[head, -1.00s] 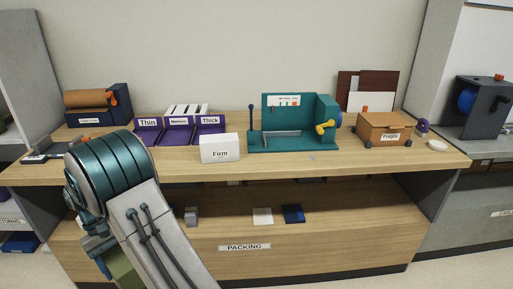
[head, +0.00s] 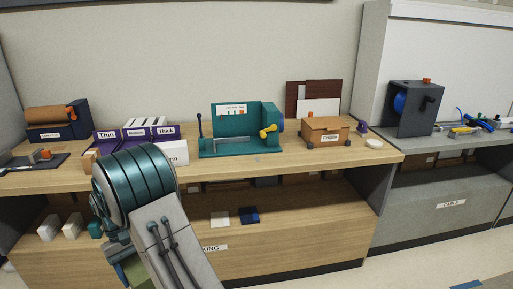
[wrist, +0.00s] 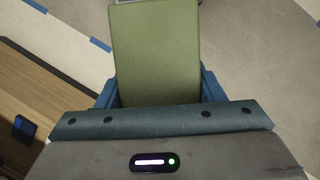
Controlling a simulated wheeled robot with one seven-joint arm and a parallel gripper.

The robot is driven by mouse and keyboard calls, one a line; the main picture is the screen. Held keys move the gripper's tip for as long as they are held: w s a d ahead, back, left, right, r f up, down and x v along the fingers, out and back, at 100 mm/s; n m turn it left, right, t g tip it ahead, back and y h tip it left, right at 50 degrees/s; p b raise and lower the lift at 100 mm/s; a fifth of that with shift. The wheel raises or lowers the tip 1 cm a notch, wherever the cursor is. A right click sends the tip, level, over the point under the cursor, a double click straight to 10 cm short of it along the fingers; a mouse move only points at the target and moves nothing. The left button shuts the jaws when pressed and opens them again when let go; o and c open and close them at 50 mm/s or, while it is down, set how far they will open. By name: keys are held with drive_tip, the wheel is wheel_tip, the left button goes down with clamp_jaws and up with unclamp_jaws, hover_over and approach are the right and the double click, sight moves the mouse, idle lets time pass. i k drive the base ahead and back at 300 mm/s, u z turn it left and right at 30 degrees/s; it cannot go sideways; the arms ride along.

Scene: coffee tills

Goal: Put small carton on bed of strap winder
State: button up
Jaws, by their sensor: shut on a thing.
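My gripper (wrist: 158,92) is shut on an olive-green box, which I take for the small carton (wrist: 155,45). Its flat face fills the space between the blue fingers in the wrist view, above the floor. In the head view a green corner of it shows low at the left, below my arm, which hides most of it. The teal machine with a yellow crank (head: 235,122), which looks like the strap winder, stands on the packing bench. Its low bed (head: 232,150) faces me and looks free of any carton. My gripper is apart from it, in front and lower left.
On the packing bench (head: 290,165), purple Thin, Medium and Thick bins (head: 107,147) and a white Firm block (head: 176,152) stand left of the machine. A brown box (head: 325,131) and white dish (head: 374,143) stand right. A dark reel unit (head: 415,108) is on the cable bench.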

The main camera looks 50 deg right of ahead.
sight(233, 146)
drive_tip(key=z, duration=1.25)
